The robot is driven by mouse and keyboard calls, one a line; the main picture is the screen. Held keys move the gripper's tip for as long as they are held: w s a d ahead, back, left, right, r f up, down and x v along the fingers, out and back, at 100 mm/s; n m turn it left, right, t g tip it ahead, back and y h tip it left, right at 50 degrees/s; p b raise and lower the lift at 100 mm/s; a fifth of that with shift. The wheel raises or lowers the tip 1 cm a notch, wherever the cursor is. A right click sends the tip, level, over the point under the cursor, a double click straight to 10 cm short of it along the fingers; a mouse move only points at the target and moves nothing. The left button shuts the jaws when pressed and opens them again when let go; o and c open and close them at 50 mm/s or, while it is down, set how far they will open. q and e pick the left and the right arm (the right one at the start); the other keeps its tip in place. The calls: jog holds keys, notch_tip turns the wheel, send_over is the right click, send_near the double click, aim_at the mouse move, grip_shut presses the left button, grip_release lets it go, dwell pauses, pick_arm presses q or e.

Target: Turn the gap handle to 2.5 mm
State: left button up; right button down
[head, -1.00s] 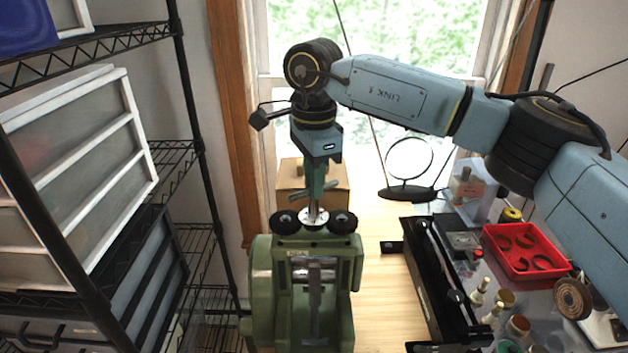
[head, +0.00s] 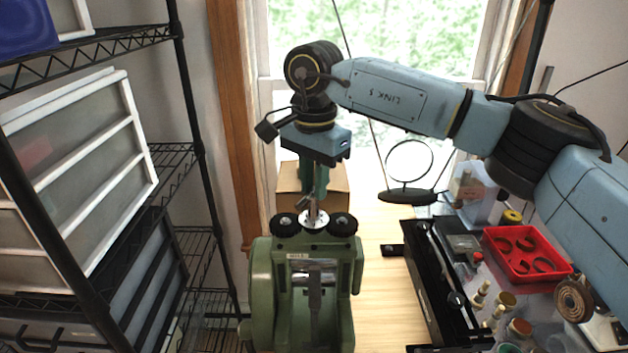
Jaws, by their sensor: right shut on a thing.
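A green rolling mill (head: 262,290) stands upright on the wooden bench, at the bottom centre of the head view. On its top are two black round knobs, one on each side, and a pale round dial (head: 313,220) between them. My right gripper (head: 314,196) points straight down over the dial and is shut on the gap handle (head: 311,206). The fingers hide most of the handle, and the dial's marks are too small to read. My left gripper is not in view.
A cardboard box (head: 337,182) stands behind the mill. To the right are a black-edged tray (head: 424,283), a red bin (head: 508,262), small bottles and a round mirror (head: 407,167). Black wire shelving (head: 186,120) fills the left. Bare bench lies right of the mill.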

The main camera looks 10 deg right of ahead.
jog(key=shift+r, duration=0.1)
jog(key=c, duration=1.3)
grip_release()
notch_tip(320, 180, up, 13)
jog(key=shift+s+r+b, duration=0.1)
jog(key=shift+r+b, duration=0.05)
jog(key=shift+b, duration=0.25)
